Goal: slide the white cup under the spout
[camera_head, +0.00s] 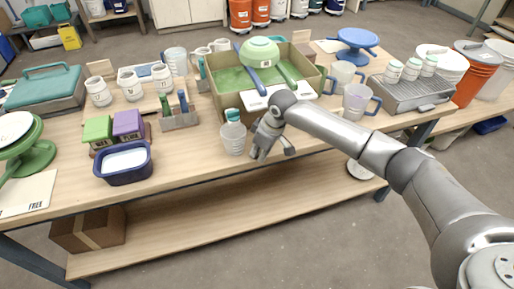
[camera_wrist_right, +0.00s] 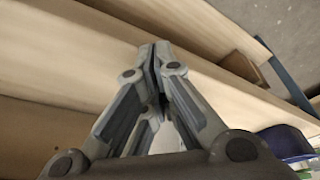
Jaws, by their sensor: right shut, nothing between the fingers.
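A whitish, see-through cup (camera_head: 233,139) stands upright near the front edge of the workbench (camera_head: 190,160). A small teal-topped white jar (camera_head: 232,115) shows at its rim; I cannot tell whether it is inside or behind. My right gripper (camera_head: 262,154) is just right of this cup at the bench's front edge, with a small apparent gap. The gripper is shut and empty; its fingertips (camera_wrist_right: 156,52) meet in the right wrist view. Other pale cups or mugs (camera_head: 358,101) stand at the right. I cannot make out a spout. My left gripper is not in view.
A cardboard box (camera_head: 218,98) with a green inside and a green bowl (camera_head: 259,53) stands behind the gripper. A dark blue tub (camera_head: 124,162) is at left, a grey rack (camera_head: 408,95) at right. Bare bench lies between tub and cup.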

